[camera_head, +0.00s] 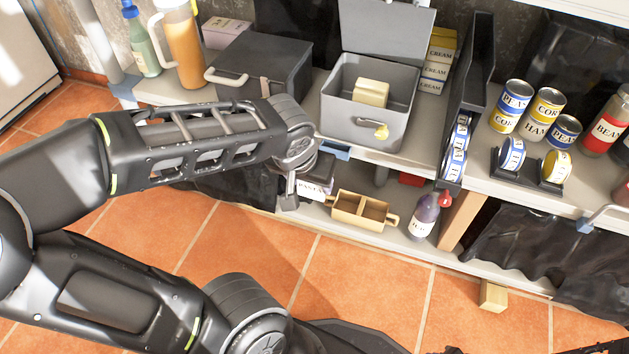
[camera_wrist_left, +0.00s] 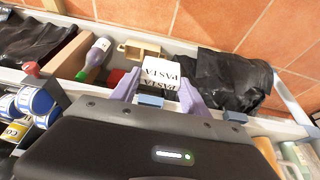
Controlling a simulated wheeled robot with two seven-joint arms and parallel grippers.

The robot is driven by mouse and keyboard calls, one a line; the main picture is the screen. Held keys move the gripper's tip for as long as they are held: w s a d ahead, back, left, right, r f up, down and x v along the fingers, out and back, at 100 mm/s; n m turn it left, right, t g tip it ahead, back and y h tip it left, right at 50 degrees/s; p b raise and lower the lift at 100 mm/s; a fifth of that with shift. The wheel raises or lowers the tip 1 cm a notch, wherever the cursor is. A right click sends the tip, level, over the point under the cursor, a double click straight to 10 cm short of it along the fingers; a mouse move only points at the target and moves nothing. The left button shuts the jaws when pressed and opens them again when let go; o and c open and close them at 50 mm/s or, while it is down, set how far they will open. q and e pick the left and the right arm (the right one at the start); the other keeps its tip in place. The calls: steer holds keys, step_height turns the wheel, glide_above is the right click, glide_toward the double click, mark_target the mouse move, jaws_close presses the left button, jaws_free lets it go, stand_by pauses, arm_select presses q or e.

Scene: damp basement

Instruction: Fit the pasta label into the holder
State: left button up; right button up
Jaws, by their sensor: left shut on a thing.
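The white pasta label (camera_head: 316,188), with black PASTA lettering, is partly hidden by my left gripper (camera_head: 294,196) in the head view. In the left wrist view the label (camera_wrist_left: 160,73) sits between the purple fingers of my left gripper (camera_wrist_left: 158,95), which is shut on it. A blue holder (camera_head: 335,151) is on the shelf's front edge, close to the gripper. A blue piece (camera_wrist_left: 150,100) also shows just below the label in the left wrist view; I cannot tell whether they touch. My right gripper is not in view.
A grey box (camera_head: 365,110) with an open lid stands on the shelf above the holder. A tan two-part tray (camera_head: 361,211) and a purple bottle (camera_head: 424,217) stand on the lower shelf. Cans (camera_head: 512,105) stand at right. The tiled floor in front is mostly clear.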

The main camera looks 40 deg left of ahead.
arm_select(q)
steer(key=shift+s+d, duration=0.25)
steer(key=shift+s, duration=0.5)
steer(key=shift+r, duration=0.1)
stand_by(0.3)
